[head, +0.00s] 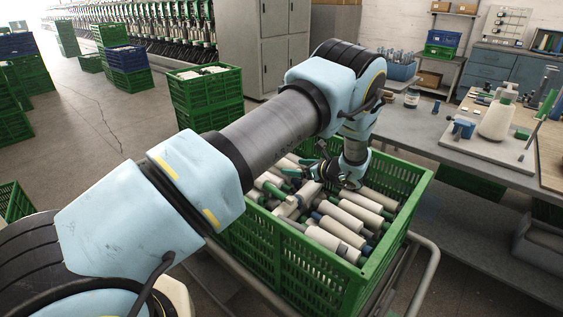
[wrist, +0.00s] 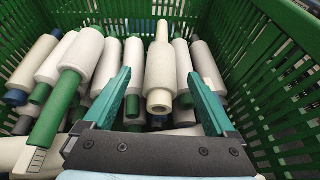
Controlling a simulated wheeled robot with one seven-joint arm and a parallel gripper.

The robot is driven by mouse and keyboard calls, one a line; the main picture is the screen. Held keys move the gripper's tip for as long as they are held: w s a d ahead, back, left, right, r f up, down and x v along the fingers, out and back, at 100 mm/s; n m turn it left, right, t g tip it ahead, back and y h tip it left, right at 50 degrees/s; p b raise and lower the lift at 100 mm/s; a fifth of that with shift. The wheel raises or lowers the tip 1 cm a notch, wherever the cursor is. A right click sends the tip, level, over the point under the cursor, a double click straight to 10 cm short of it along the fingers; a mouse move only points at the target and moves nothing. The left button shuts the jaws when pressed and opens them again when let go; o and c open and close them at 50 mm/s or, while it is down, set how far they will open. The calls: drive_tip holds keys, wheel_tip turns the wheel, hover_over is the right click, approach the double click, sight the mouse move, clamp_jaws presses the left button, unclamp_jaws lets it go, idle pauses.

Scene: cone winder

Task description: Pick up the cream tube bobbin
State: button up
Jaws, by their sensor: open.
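The cream tube bobbin (wrist: 161,72) lies on top of the pile in the wrist view, its white yarn wound on a cream tube. One tube end points toward my gripper and the other toward the far crate wall. My gripper (wrist: 159,74) is open and empty, with one teal finger on each side of the bobbin in the picture. I see a gap on both sides; the remaining height between fingers and bobbin is hard to judge. In the head view my gripper (head: 312,172) is down inside the crate, and which bobbin is the cream one is unclear there.
The green crate (head: 330,278) has slatted walls close around the pile and stands on a metal-framed cart. Bobbins with green tubes (wrist: 69,92) and blue tubes lie on both sides. A workbench (head: 455,150) with a large cone (head: 494,121) stands to the right.

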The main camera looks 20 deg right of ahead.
drive_tip(key=p+x, duration=0.2)
drive_tip(key=x, duration=0.2)
drive_tip(key=shift+w+p, duration=0.3)
drive_tip(key=shift+w+a+f, duration=0.15)
drive_tip(key=shift+w+f, duration=0.1)
drive_tip(key=shift+w, duration=0.1)
clamp_jaws()
